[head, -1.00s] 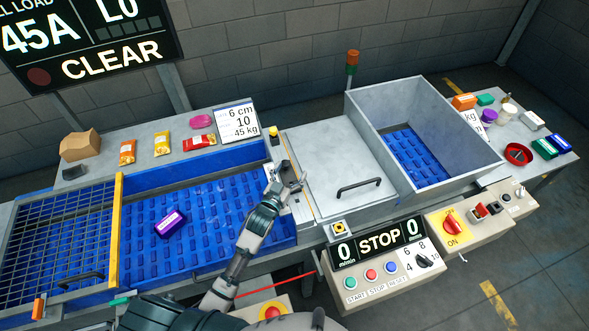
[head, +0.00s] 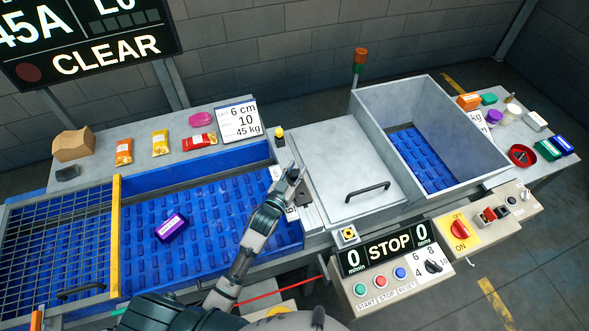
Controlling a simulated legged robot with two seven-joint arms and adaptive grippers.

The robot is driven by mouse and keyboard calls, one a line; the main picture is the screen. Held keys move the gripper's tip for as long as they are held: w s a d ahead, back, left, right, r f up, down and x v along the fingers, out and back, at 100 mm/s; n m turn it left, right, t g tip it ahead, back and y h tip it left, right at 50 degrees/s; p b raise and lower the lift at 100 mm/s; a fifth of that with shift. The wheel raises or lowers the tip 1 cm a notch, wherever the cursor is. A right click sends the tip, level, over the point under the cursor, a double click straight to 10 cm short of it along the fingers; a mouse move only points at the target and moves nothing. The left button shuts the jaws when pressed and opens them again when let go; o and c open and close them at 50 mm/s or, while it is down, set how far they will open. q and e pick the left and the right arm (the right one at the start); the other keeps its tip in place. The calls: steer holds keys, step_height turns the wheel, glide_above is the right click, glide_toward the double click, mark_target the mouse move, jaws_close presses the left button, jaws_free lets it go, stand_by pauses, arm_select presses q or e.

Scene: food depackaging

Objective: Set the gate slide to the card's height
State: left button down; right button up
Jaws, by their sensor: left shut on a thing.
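The card (head: 240,121) stands behind the belt in the head view and reads 6 cm, 10 and 45 kg. The gate slide (head: 279,143) is at the right end of the blue infeed belt, beside the grey hood, with a yellow-topped part at its back. My left gripper (head: 293,174) is at the gate, in front of that part, and is shut on the slide's grip, which its fingers mostly hide. A white scale plate (head: 292,204) is partly covered by the gripper; its marks are too small to read. My right gripper is not in view.
A purple pack (head: 172,228) lies on the blue belt (head: 215,215). The grey hood (head: 345,165) with a black handle stands right of the gate. The control panel (head: 390,262) shows STOP and zeros. Food packs (head: 160,143) lie on the back shelf.

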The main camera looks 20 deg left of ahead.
mark_target(299, 189)
arm_select(q)
steer(key=s, duration=0.1)
steer(key=s+d+p, duration=0.1)
steer(key=s+p, duration=0.1)
steer(key=shift+s+d+f, duration=0.2)
steer(key=shift+d+f, duration=0.2)
steer(key=shift+s+d, duration=0.25)
steer(key=shift+d, duration=0.05)
steer(key=shift+d+f, duration=0.1)
steer(key=shift+f, duration=0.25)
steer(key=c, duration=0.9)
jaws_free()
steer(key=shift+a, duration=0.25)
steer(key=shift+o, duration=0.7)
steer(key=shift+s+r, duration=0.15)
steer(key=shift+r, duration=0.2)
steer(key=shift+d, duration=0.1)
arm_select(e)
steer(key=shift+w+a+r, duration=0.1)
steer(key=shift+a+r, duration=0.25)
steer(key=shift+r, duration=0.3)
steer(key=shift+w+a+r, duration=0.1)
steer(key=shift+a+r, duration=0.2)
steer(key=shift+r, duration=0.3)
